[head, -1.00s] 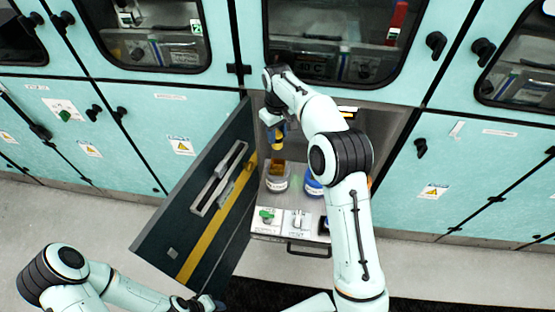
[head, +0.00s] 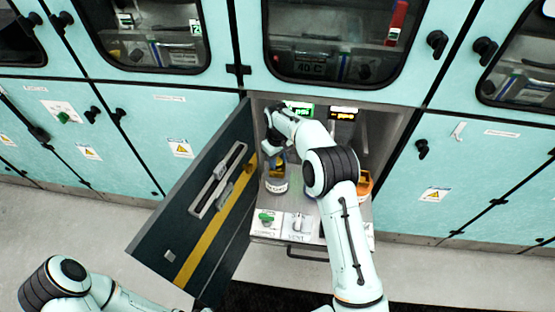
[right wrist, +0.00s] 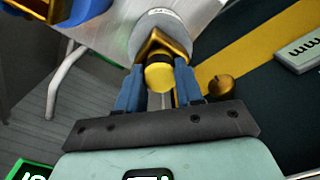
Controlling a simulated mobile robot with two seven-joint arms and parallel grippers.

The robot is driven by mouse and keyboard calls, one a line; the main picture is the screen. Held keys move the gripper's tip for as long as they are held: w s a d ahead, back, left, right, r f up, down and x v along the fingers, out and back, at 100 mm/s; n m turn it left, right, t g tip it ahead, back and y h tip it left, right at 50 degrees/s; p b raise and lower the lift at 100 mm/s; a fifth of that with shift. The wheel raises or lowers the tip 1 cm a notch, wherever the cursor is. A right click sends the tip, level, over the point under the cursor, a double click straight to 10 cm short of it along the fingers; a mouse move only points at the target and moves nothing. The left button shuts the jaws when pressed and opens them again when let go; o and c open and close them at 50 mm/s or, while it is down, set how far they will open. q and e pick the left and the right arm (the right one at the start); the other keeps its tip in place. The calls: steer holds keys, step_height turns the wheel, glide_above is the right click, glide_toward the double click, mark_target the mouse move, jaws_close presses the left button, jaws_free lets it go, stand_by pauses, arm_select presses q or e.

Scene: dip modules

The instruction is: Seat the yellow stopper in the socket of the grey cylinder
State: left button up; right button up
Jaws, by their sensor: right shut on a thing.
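The grey cylinder (head: 277,187) stands upright on the shelf inside the open cabinet. Its grey body with an angular gold socket (right wrist: 165,45) also shows at the top of the right wrist view (right wrist: 158,22). My right gripper (head: 277,153) is directly above it, pointing down. In the right wrist view, its two blue fingers are shut on the yellow stopper (right wrist: 159,76), whose round end faces the camera. The stopper overlaps the socket in that view; the contact is hidden and I cannot tell how deep it sits. My left gripper is out of view.
The open cabinet door (head: 195,205) stands close to the left. An orange-topped module (head: 365,186) is at the right, partly behind my right arm. A blue module (right wrist: 85,10) shows in the right wrist view. Switches (head: 267,218) line the shelf's front, and lit displays (head: 298,108) are at the back.

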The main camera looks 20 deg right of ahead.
mark_target(278, 161)
steer(key=shift+f, duration=0.1)
steer(key=o, duration=1)
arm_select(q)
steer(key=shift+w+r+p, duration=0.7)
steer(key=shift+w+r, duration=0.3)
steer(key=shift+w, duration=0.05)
arm_select(e)
step_height(278, 161, up, 12)
steer(key=shift+r, duration=0.15)
